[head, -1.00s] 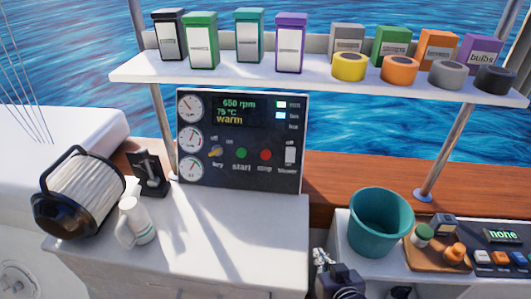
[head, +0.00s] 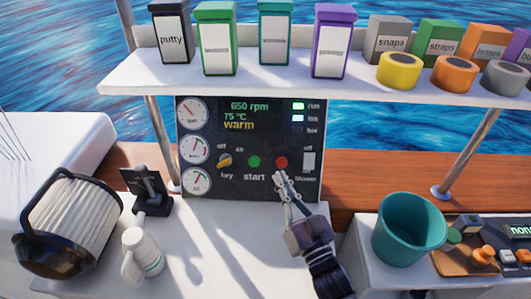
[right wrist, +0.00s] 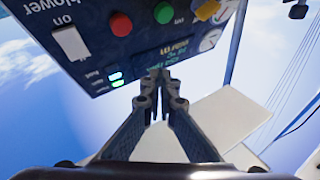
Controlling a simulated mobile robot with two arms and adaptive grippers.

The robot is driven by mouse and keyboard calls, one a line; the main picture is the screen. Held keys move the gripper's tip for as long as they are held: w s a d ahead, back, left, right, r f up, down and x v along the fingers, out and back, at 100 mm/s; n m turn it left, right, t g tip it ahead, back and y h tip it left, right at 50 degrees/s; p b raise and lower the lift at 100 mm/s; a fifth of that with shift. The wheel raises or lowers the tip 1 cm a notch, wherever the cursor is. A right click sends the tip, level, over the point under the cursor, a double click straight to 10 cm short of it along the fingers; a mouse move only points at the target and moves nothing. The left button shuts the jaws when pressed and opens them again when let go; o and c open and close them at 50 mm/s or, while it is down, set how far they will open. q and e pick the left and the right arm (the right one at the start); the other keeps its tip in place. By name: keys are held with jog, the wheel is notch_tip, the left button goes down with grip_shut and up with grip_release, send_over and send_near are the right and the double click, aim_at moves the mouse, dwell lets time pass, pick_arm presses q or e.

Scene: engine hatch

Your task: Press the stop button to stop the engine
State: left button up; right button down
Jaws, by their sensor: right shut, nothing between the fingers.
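The engine panel (head: 240,187) stands upright behind the white counter, its display reading 650 rpm, 75 °C, warm. The red stop button (head: 281,162) is right of the green start button (head: 254,162). My right gripper (head: 280,178) is shut and empty, its tips just below the stop button in the head view. In the right wrist view, the panel appears upside down, with the red button (right wrist: 121,24) up and left of the fingertips (right wrist: 158,75); a gap shows between them in the picture. Contact with the panel cannot be told. My left gripper is not in view.
A yellow key knob (head: 224,160) and a white blower switch (head: 309,161) flank the buttons. A shelf (head: 270,85) with boxes and tape rolls hangs above.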

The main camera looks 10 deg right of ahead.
aim_at(282, 162)
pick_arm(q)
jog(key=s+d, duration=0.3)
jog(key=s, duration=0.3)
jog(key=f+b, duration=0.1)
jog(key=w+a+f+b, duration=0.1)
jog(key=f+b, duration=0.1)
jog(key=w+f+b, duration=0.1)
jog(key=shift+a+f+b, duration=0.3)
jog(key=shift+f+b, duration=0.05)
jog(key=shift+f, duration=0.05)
pick_arm(e)
jog(key=w+d+f, duration=0.2)
jog(key=w+f, duration=0.1)
jog(key=w, duration=0.4)
jog(key=shift+d+f, duration=0.15)
jog(key=shift+d, duration=0.2)
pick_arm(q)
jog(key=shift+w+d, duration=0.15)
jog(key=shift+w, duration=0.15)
pick_arm(e)
jog(key=shift+w+d+f, duration=0.1)
jog(key=shift+w+f, duration=0.1)
jog(key=shift+w, duration=0.15)
